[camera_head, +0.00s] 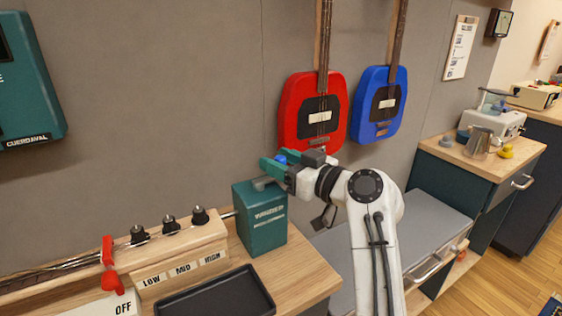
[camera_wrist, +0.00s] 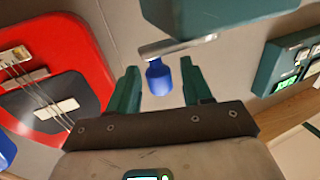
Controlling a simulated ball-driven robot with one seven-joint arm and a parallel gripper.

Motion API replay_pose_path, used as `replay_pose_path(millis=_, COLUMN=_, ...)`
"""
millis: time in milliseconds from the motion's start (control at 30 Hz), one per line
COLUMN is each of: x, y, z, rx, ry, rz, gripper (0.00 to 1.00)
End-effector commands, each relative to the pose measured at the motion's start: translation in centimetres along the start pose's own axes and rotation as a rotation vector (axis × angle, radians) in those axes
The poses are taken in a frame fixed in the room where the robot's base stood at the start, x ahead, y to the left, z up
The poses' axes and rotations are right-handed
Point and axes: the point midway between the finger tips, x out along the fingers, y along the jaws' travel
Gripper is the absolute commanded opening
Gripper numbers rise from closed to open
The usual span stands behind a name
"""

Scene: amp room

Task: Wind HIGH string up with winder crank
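The teal winder box (camera_head: 262,222) stands on the wooden bench, and its underside edge shows at the top of the wrist view (camera_wrist: 215,15). Its metal crank arm (camera_wrist: 178,46) carries a blue knob (camera_wrist: 159,77). My gripper (camera_head: 272,163) is at the crank, above the winder box. In the wrist view, my gripper (camera_wrist: 160,85) has its two teal fingers spread, one on each side of the blue knob, with gaps showing on both sides. The HIGH label (camera_head: 212,258) is on the wooden block, with a black tuning knob (camera_head: 200,215) above it.
LOW (camera_head: 151,281) and MID (camera_head: 183,268) labels sit left of HIGH. A red lever (camera_head: 111,272) stands near an OFF plate (camera_head: 122,306). A black tray (camera_head: 216,297) lies in front. Red (camera_head: 302,105) and blue (camera_head: 368,122) guitars hang on the wall behind my arm.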

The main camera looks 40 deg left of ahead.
Motion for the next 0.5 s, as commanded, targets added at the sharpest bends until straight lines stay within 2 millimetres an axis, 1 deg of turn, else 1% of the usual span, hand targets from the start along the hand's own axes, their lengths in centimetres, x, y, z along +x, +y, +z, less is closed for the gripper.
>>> replay_pose_path(millis=33, x=-0.01, y=0.00, z=0.01, rx=0.000, ry=0.000, rz=0.000, gripper=0.44)
replay_pose_path(millis=67, x=-0.02, y=0.00, z=0.01, rx=0.000, ry=0.000, rz=0.000, gripper=0.41)
replay_pose_path(millis=500, x=-0.04, y=0.01, z=0.02, rx=0.000, ry=0.000, rz=0.000, gripper=0.00)
